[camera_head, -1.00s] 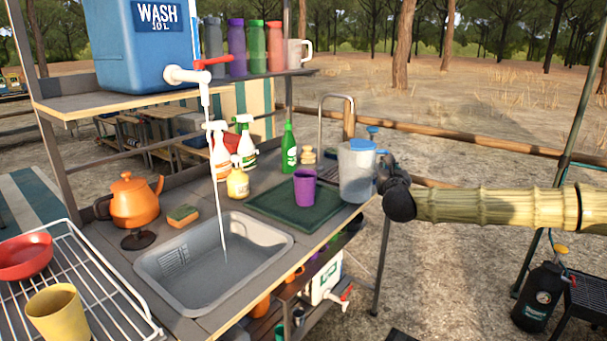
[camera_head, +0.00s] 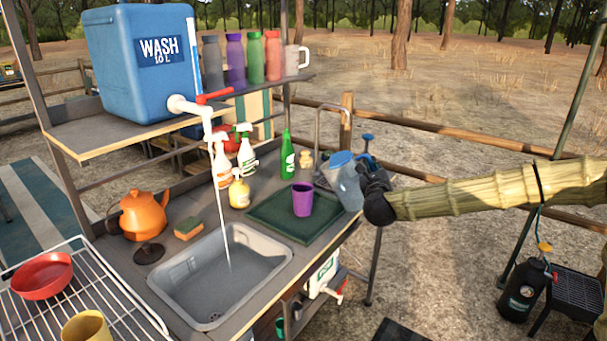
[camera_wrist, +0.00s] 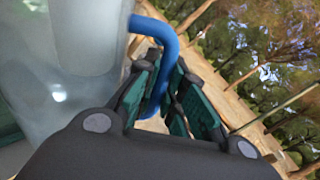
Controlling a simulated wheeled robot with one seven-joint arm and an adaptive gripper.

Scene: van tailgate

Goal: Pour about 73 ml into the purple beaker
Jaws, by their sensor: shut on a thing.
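The purple beaker (camera_head: 303,199) stands upright on the dark green mat (camera_head: 268,222) to the right of the sink. My gripper (camera_head: 371,183) is at the mat's right side, shut on the blue handle of a clear pitcher (camera_head: 346,184) with a blue lid. The pitcher is tilted, its top leaning left toward the beaker, with a gap between them. In the wrist view the blue handle (camera_wrist: 166,50) passes between my fingers (camera_wrist: 168,100), and the clear wall (camera_wrist: 60,70) fills the left. The liquid level inside and any stream from the pitcher cannot be made out.
A tap on the blue wash tank (camera_head: 140,62) runs water into the grey sink (camera_head: 218,275). A green bottle (camera_head: 287,158) and spray bottles (camera_head: 246,153) stand behind the mat. An orange kettle (camera_head: 143,214) and sponge (camera_head: 188,228) are left. Open ground lies right.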

